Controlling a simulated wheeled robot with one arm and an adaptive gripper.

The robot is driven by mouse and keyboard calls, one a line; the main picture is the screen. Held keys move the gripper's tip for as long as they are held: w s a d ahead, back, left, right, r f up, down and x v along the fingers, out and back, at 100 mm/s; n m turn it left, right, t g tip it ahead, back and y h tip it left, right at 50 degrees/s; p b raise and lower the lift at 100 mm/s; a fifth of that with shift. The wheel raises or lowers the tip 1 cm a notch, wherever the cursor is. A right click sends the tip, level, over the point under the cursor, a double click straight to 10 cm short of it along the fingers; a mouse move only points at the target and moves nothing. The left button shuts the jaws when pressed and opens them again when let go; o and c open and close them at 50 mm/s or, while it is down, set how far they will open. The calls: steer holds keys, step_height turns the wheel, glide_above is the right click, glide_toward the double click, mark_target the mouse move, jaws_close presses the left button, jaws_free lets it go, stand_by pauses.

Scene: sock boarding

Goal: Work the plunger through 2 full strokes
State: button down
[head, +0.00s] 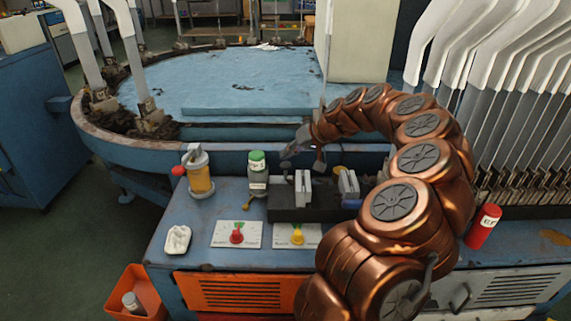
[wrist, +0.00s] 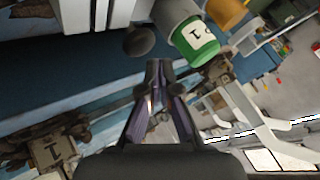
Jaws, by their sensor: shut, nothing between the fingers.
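In the head view, a pump with an amber body (head: 200,178), a grey top and a red knob (head: 179,171) on its left side stands upright at the back left of the blue bench. I cannot tell for certain which part is the plunger. My gripper (head: 290,153) is above the bench's back edge, to the right of the pump and apart from it. In the wrist view, the fingertips of my gripper (wrist: 158,66) meet, with nothing between them. An amber shape (wrist: 226,12), perhaps the pump, shows at the top, partly cut off.
A green-capped bottle (head: 258,172) stands between pump and gripper; its cap (wrist: 199,42) is near the fingertips in the wrist view. A black block with grey plates (head: 290,212), two cards with red and yellow knobs (head: 237,237), a white lump (head: 178,240) and a red can (head: 483,226) surround it.

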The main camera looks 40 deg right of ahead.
mark_target(286, 163)
steer(key=shift+f, duration=0.1)
steer(key=shift+f, duration=0.35)
steer(key=shift+f+b, duration=0.95)
steer(key=shift+f, duration=0.35)
stand_by(1.8)
steer(key=shift+r, duration=0.1)
steer(key=shift+r+p, duration=0.7)
steer(key=shift+r, duration=0.95)
steer(key=shift+r+p, duration=1.05)
steer(key=shift+r, duration=1.45)
